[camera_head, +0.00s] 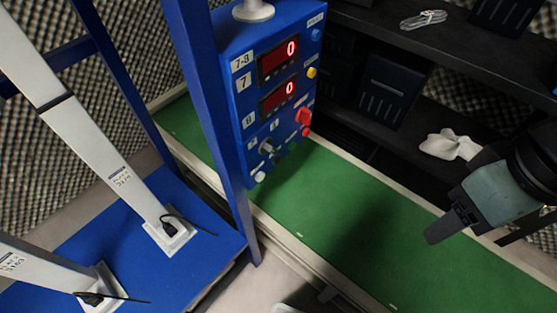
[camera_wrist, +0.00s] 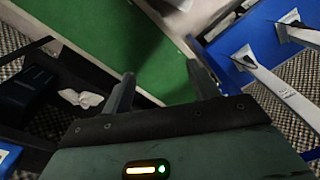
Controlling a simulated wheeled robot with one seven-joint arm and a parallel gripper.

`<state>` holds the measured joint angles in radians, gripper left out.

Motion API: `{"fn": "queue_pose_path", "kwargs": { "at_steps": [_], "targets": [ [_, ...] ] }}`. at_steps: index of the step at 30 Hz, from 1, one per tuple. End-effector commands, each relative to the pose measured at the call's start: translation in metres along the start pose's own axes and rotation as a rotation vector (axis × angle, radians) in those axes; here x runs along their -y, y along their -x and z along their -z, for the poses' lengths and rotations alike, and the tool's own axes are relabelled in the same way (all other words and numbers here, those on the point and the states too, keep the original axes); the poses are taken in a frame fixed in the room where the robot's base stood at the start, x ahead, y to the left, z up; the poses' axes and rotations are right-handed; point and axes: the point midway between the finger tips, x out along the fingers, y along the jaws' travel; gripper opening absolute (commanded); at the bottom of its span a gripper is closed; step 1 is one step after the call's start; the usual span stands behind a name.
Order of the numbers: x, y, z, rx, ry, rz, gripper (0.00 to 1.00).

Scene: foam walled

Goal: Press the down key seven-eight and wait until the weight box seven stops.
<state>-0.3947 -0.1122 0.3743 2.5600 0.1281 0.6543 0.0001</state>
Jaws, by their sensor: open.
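A blue control panel (camera_head: 270,85) stands at the upper middle in the head view. It has labels 7-8, 7 and 8, and two red displays that each read 0. Its lower part carries a red knob (camera_head: 304,117), a dark key (camera_head: 266,146) and several small buttons. The key markings are too small to read, so I cannot tell which is the down key. I cannot make out weight box seven. My gripper (camera_head: 436,232) is at the right, well apart from the panel. In the wrist view my gripper (camera_wrist: 160,82) is open and empty above the green surface.
A blue frame post (camera_head: 215,120) stands left of the panel. White bars (camera_head: 120,170) rise from a blue platform (camera_head: 190,215). A long green bench (camera_head: 340,210) lies clear between panel and gripper. A black shelf (camera_head: 440,90) with a white cloth (camera_head: 450,145) is behind.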

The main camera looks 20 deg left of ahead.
Motion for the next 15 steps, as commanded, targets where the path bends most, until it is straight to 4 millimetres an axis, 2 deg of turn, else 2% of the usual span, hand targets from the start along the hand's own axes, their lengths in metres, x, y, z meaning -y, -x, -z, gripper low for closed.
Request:
{"fn": "queue_pose_path", "kwargs": {
  "at_steps": [3,4,10,15],
  "targets": [
    [0.0,0.0,0.0,0.0,0.0,0.0,0.6],
    [0.0,0.0,0.0,0.0,0.0,0.0,0.57],
    [0.0,0.0,0.0,0.0,0.0,0.0,0.02],
    [0.0,0.0,0.0,0.0,0.0,0.0,0.0]
  ]
}}
